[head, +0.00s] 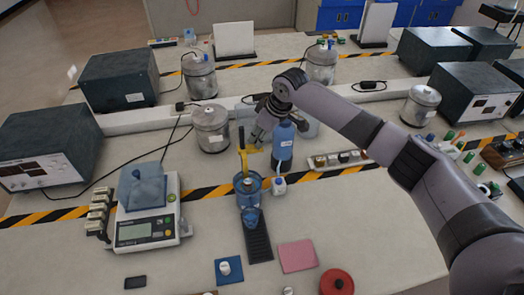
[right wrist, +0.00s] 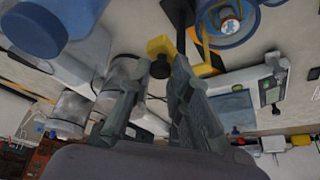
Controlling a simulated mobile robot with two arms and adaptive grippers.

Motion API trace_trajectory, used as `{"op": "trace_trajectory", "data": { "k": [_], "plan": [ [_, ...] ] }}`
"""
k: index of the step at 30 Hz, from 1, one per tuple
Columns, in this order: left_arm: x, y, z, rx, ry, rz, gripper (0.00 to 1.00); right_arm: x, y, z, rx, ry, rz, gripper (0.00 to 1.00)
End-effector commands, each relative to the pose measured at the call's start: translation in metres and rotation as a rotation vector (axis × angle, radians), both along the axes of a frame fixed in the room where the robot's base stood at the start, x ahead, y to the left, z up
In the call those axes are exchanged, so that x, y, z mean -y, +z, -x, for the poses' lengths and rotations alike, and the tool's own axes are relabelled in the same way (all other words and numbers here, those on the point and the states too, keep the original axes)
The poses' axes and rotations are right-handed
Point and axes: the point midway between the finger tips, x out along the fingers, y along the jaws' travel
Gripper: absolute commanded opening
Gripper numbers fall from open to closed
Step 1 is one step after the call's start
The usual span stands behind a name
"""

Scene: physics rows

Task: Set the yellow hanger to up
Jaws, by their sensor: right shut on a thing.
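The yellow hanger (head: 243,160) stands as a thin upright piece with a side arm, above a clear blue vessel (head: 249,196) on a black base strip (head: 259,241) in the head view. My right gripper (head: 258,138) reaches down at the hanger's upper part and is shut on it. In the right wrist view, yellow parts of the hanger (right wrist: 160,45) and a dark knob show at the tips of my right gripper (right wrist: 155,70). The fingers hide part of the hanger, so the exact contact is unclear. My left gripper is out of view.
A blue bottle (head: 283,147) stands close to the right of the gripper. A small white-and-blue bottle (head: 279,186) stands beside the vessel. A metal canister (head: 211,131) and a scale (head: 146,229) are to the left.

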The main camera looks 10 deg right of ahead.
Motion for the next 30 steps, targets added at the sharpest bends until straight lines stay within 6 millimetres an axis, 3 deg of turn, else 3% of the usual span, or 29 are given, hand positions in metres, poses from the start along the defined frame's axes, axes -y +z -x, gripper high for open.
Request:
{"op": "trace_trajectory", "data": {
  "k": [1, 7, 16, 22, 23, 30],
  "plan": [
    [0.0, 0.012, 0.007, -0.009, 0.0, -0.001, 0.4, -0.001, 0.021, -0.006, 0.004, -0.002, -0.006, 0.0],
    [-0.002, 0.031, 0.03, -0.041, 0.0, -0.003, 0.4, -0.002, 0.044, -0.005, -0.004, 0.004, -0.006, 0.0],
    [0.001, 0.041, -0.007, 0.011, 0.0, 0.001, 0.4, -0.002, 0.056, -0.006, -0.001, 0.003, -0.005, 0.0],
    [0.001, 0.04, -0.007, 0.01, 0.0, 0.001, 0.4, -0.002, 0.057, -0.006, 0.002, 0.003, -0.007, 0.0],
    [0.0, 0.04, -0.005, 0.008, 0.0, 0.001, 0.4, -0.002, 0.057, -0.007, 0.003, 0.003, -0.007, 0.18],
    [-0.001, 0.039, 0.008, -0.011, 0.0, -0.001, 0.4, -0.002, 0.055, -0.006, -0.001, 0.003, -0.005, 0.34]
  ]
}}
